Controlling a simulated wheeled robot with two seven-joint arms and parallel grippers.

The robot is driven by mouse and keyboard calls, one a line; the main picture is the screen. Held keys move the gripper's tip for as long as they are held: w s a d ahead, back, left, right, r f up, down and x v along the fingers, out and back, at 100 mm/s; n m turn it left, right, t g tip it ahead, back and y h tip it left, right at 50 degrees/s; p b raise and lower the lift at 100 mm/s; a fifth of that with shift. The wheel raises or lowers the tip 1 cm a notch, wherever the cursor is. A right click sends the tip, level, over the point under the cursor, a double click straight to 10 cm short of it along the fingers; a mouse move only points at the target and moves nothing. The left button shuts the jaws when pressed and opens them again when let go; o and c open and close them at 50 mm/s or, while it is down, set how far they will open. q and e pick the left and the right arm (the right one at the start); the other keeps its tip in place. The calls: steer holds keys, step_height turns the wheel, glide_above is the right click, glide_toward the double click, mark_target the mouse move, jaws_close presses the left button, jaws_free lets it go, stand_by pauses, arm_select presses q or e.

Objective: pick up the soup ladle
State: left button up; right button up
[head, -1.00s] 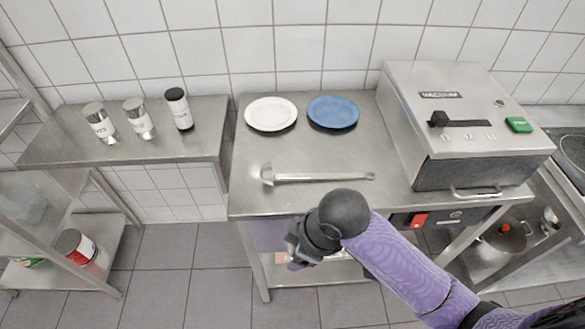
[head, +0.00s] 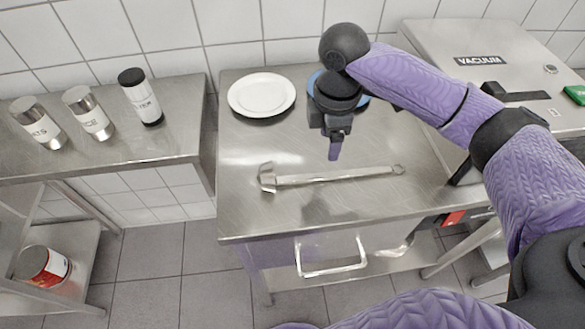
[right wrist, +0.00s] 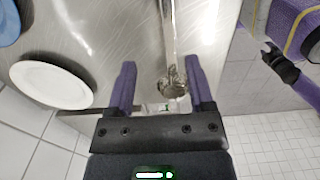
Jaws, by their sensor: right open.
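The soup ladle (head: 325,178) is a metal ladle lying flat on the steel table (head: 240,215), its bowl end to the left and its long handle to the right. In the right wrist view the ladle (right wrist: 168,40) runs down from the top edge, and its lower end appears between the fingers. My right gripper (head: 335,153) points down above the table, just behind the handle in the head view. In the wrist view the right gripper (right wrist: 161,84) is open and empty, with a finger on each side. I see no contact with the ladle. My left gripper cannot be made out.
A white plate (head: 261,95) and a partly hidden blue plate (head: 312,82) stand at the back of the table. A vacuum machine (head: 425,45) is on the right. Several shakers (head: 90,112) stand on the left shelf. Bare tabletop surrounds the ladle.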

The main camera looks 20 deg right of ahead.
mark_target(327, 175)
steer(key=f+b, duration=0.1)
steer(key=f, duration=0.2)
steer(key=f+b, duration=0.1)
steer(key=f, duration=0.1)
steer(key=s+f+b, duration=0.1)
steer(key=f, duration=0.2)
steer(key=shift+s+f, duration=0.1)
steer(key=shift+f, duration=0.25)
steer(key=shift+r, duration=0.1)
steer(key=shift+c, duration=0.3)
jaws_close()
